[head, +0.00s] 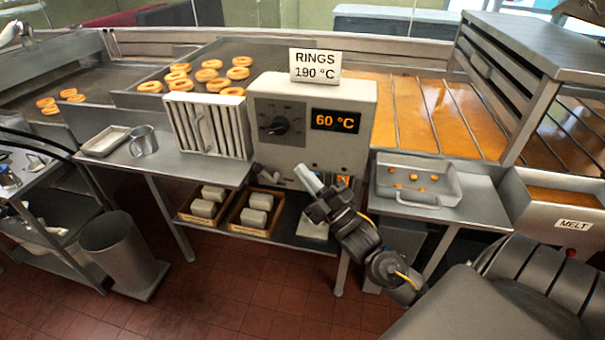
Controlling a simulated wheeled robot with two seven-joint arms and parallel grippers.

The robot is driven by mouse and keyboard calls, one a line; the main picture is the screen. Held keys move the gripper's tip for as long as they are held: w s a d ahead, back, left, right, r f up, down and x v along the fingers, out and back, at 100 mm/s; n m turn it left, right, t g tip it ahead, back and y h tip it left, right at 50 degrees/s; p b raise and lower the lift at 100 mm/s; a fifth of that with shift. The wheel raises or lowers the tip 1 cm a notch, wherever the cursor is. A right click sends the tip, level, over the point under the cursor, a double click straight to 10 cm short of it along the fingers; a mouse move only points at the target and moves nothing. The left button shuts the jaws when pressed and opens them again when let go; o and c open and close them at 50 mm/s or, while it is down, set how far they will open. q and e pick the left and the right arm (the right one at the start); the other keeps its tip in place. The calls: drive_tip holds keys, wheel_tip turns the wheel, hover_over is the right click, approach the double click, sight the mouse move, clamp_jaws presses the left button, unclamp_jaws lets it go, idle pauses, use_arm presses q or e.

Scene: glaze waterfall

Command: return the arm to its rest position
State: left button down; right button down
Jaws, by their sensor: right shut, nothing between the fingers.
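My right arm comes in from the lower right, in front of the control box. Its gripper (309,181) points up and left, close to the lower front of the box. The fingers are shut with nothing between them. The grey control box (280,92) has a dark knob (279,126) and a display (335,121) reading 60 °C. An orange-lit switch (343,181) sits low on its front, just right of the gripper. Whether the gripper touches the box, I cannot tell. My left gripper is not in view.
A sign (315,66) reading RINGS 190 °C stands on the box. A tray (452,185) with several orange bits lies to the right. A metal cup (143,140) stands left. Crates (231,224) with grey blocks sit below. A bin (122,250) stands on the tiled floor.

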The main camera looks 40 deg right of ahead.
drive_tip(key=w+d+f+m+g+h, duration=0.2)
drive_tip(key=f+m+g, duration=0.1)
drive_tip(key=f, duration=0.7)
drive_tip(key=w+d+f+m+g+h, duration=0.2)
drive_tip(key=f+m, duration=0.2)
drive_tip(key=f, duration=0.5)
drive_tip(key=s+d+f+m+g+h, duration=0.15)
drive_tip(key=s+f+g, duration=0.3)
drive_tip(key=f, duration=0.85)
drive_tip(key=s+f+m+g, duration=0.3)
drive_tip(key=s+f, duration=0.2)
drive_tip(key=f, duration=0.9)
drive_tip(key=s+a+f+m+g, duration=0.3)
drive_tip(key=s+f+g, duration=0.3)
drive_tip(key=s+f, duration=1.2)
drive_tip(key=s+a+f+g, duration=0.2)
drive_tip(key=s+a, duration=0.1)
drive_tip(key=s, duration=0.6)
drive_tip(key=s+a+f+g, duration=0.2)
drive_tip(key=s+a, duration=0.2)
drive_tip(key=s, duration=0.5)
drive_tip(key=shift+s+a+f, duration=0.2)
drive_tip(key=shift+a+f, duration=0.1)
